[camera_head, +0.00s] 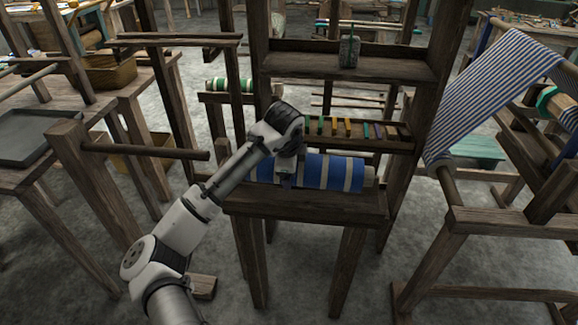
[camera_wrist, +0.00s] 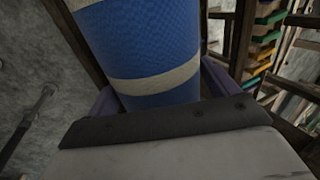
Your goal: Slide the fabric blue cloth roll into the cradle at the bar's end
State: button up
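The blue cloth roll (camera_head: 338,173), blue with cream bands, lies sideways on a wooden bench (camera_head: 300,203) in the head view. My gripper (camera_head: 287,180) reaches down onto its left part, and my arm hides some of the roll's left end. In the wrist view the roll (camera_wrist: 145,45) runs between my two purple-grey fingers (camera_wrist: 160,92). They sit against both its sides with no gap that I can see, so the gripper looks shut on it. Several bars show; a wooden bar (camera_head: 150,150) juts from a post at left. I cannot make out a cradle for certain.
A rack of coloured pieces (camera_head: 350,130) stands just behind the roll, below a shelf (camera_head: 345,66) between loom posts. A green-striped roll (camera_head: 232,84) lies farther back at left. Striped cloth (camera_head: 495,85) hangs on a frame at right. Open floor shows between the frames.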

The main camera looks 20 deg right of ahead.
jog(key=shift+o, duration=1.3)
jog(key=shift+r, duration=0.1)
jog(key=b+v, duration=0.1)
jog(key=v, duration=1.2)
jog(key=shift+r, duration=0.35)
jog(key=shift+s, duration=0.1)
jog(key=shift+c, duration=0.3)
jog(key=shift+c, duration=1)
